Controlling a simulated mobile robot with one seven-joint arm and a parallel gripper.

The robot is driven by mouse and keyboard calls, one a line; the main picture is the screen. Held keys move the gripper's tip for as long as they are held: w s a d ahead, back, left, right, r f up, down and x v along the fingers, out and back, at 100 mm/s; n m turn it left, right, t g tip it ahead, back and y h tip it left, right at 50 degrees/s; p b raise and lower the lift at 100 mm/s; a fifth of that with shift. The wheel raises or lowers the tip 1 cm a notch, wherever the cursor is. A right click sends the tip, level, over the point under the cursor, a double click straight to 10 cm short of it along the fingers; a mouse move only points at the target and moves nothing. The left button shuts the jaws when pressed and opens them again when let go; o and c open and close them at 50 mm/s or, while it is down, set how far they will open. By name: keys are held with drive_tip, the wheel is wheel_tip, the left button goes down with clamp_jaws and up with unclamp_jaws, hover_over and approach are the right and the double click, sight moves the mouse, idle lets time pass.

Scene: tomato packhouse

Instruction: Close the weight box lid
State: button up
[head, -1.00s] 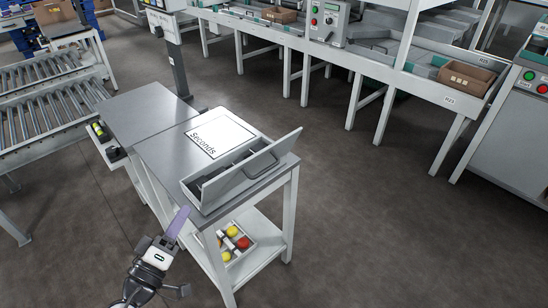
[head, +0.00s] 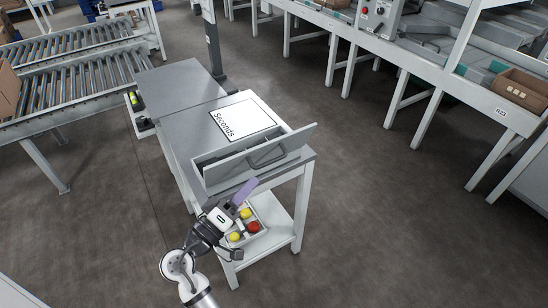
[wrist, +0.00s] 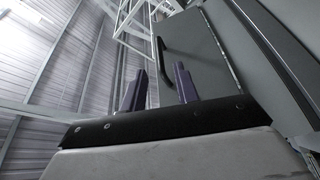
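The weight box (head: 207,171) is a grey box at the front end of the grey table. Its lid (head: 292,143) is open, a long flat panel standing tilted up along the box's front side, with a dark bar handle (head: 268,157). In the wrist view the lid (wrist: 210,55) rises ahead, and its handle (wrist: 164,60) appears between the finger tips. My gripper (head: 244,191), with purple fingers, is just in front of the box, near its left end. In the wrist view the two fingers (wrist: 160,82) are apart with nothing held. Their distance to the lid is unclear.
A white "Seconds" board (head: 243,118) lies on the table behind the box. A tray of tomatoes (head: 264,228) sits on the shelf below, close to my arm. A roller conveyor (head: 75,85) is at the left. The floor (head: 390,220) at the right is clear.

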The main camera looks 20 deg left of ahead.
sight(272, 161)
drive_tip(key=p+x, duration=0.2)
drive_tip(key=x, duration=0.7)
drive_tip(key=shift+w, duration=0.2)
drive_tip(key=shift+c, duration=0.4)
clamp_jaws()
